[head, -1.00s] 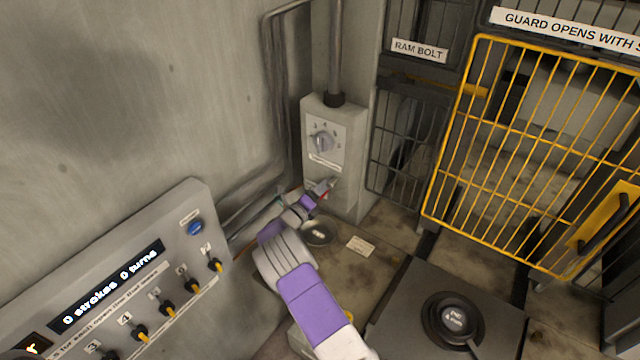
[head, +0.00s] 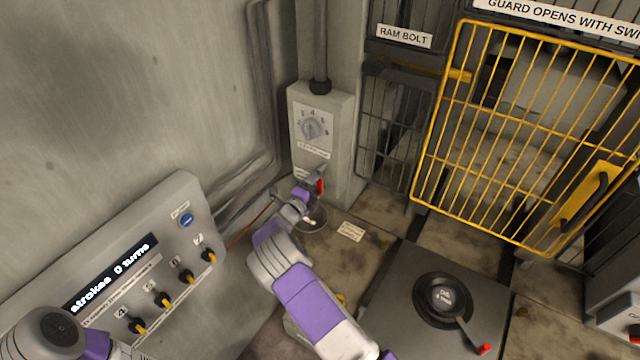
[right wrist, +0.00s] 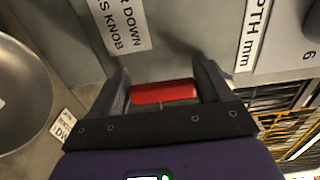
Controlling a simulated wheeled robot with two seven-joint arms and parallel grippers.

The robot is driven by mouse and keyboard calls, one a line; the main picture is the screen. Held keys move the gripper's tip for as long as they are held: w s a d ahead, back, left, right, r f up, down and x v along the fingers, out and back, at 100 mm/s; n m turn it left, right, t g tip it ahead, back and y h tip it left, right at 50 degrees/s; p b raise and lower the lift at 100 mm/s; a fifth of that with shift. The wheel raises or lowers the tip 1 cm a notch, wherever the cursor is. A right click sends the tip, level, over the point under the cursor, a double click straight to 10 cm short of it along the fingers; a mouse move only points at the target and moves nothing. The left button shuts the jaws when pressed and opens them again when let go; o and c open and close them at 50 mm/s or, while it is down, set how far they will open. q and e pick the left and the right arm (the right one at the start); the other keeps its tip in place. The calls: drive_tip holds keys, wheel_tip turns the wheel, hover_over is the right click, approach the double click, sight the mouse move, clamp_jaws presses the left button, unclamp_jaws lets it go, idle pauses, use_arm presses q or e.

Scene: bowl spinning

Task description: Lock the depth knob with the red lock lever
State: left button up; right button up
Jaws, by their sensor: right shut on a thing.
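The depth knob (head: 313,127) is a grey dial on a numbered plate on the front of a pale box on the wall. Below it, the red lock lever (head: 320,186) sticks out, partly hidden by my right gripper (head: 312,183). In the right wrist view the red lever (right wrist: 163,92) lies crosswise between the two dark fingers of the right gripper (right wrist: 163,88), which is shut on it. Part of a label ending in "PTH mm" shows beside it. My left gripper is out of view; only part of my left arm shows at the lower left.
A metal bowl (head: 311,219) sits beneath the box, and shows in the right wrist view (right wrist: 22,95). A control panel (head: 150,262) stands at left. A yellow mesh guard (head: 515,130) stands at right, behind a dark plate (head: 410,290) with a round black part.

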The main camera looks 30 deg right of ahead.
drive_tip(key=o, duration=1.4)
drive_tip(key=b+v, duration=0.1)
drive_tip(key=v, duration=0.6)
drive_tip(key=shift+s+a, duration=0.2)
drive_tip(key=shift+a, duration=0.05)
